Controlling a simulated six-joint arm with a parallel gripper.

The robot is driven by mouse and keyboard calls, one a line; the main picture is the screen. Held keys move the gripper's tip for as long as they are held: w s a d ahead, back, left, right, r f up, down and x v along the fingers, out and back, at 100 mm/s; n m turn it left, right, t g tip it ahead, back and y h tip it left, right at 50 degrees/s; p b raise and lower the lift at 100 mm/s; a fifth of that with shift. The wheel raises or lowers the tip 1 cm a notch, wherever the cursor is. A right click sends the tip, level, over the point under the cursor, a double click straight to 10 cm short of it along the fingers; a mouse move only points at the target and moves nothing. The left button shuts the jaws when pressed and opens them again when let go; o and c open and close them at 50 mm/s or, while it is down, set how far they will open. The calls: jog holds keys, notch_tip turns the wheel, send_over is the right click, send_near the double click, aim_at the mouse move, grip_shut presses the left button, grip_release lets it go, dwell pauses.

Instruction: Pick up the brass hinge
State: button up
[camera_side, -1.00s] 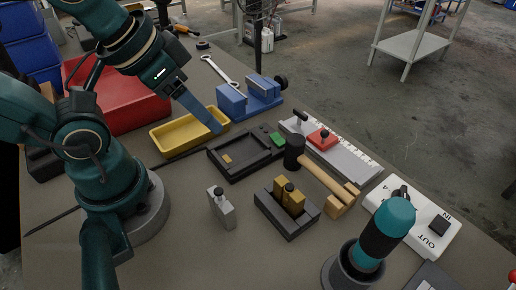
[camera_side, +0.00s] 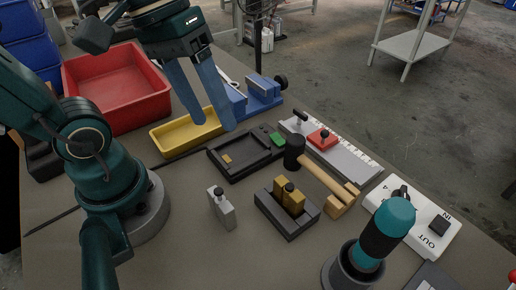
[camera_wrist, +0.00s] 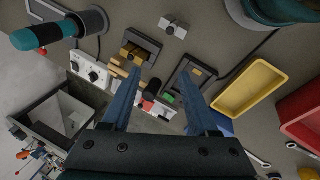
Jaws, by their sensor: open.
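A small flat brass-coloured piece (camera_side: 226,159), which looks like the brass hinge, lies in the dark shallow tray (camera_side: 238,175). In the wrist view the brass-coloured piece (camera_wrist: 196,72) shows inside the dark tray, a little right of the right finger's tip. Its hinge details are too small to tell. My gripper (camera_side: 214,125) points down with its two blue fingers apart and nothing between them. In the side view it hangs over the yellow tray's right end, up and left of the brass piece.
A yellow tray (camera_side: 160,143) and a red bin (camera_side: 80,72) stand left of the dark tray. A blue vise (camera_side: 262,100) is behind. A mallet (camera_side: 318,175) lies to the right. A grey holder (camera_side: 283,226) with brass-coloured blocks and an upright grey block (camera_side: 221,212) stand in front.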

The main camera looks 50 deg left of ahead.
jog(key=w+d+n+g+h, duration=0.2)
jog(key=d+n+g+h, duration=0.15)
jog(key=n+h, duration=0.2)
jog(key=r+n+t+h, duration=0.1)
jog(key=n+t+h, duration=0.1)
jog(key=n+h, duration=0.55)
send_over(285, 191)
jog(key=f+v, duration=0.1)
jog(key=v, duration=0.3)
jog(key=n+y, duration=0.1)
jog(key=y, duration=0.1)
jog(key=shift+g, duration=0.25)
notch_tip(285, 191, down, 15)
jog(key=shift+w+d+r, duration=0.1)
jog(key=shift+d+r, duration=0.05)
jog(key=shift+r, duration=0.1)
jog(key=shift+d+f, duration=0.2)
jog(key=shift+f, duration=0.15)
jog(key=shift+x, duration=2.35)
grip_shut()
